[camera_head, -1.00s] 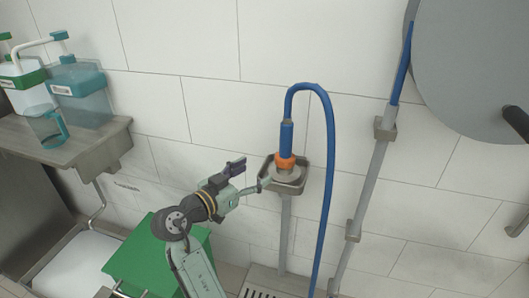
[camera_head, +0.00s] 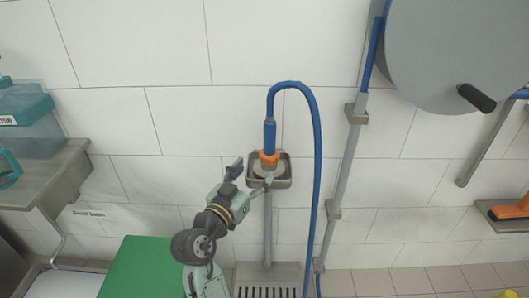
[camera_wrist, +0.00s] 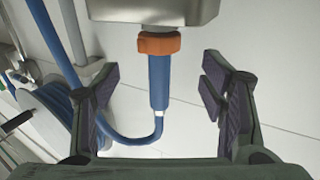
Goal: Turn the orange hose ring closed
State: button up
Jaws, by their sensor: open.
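The orange hose ring (camera_head: 269,158) sits at the lower end of the blue hose's handle (camera_head: 269,138), above a grey wall-mounted holder (camera_head: 283,181). In the wrist view the orange ring (camera_wrist: 159,44) shows between and beyond my fingers, against the grey holder (camera_wrist: 160,12), with the blue handle (camera_wrist: 158,82) extending from it. My gripper (camera_head: 252,177) is open just left of and slightly below the ring. In the wrist view my gripper's fingers (camera_wrist: 160,100) stand wide apart, with nothing held. The ring appears apart from both fingers.
The blue hose (camera_head: 318,150) loops up and down to the right of the holder. A grey pipe (camera_head: 346,170) and large grey reel (camera_head: 440,50) are farther right.

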aim_at(265, 159)
jog(key=p+x, duration=0.2)
jog(key=x, duration=0.7)
jog(key=shift+w+d+p, duration=0.25)
jog(key=shift+p, duration=0.15)
jog(key=c, duration=1.2)
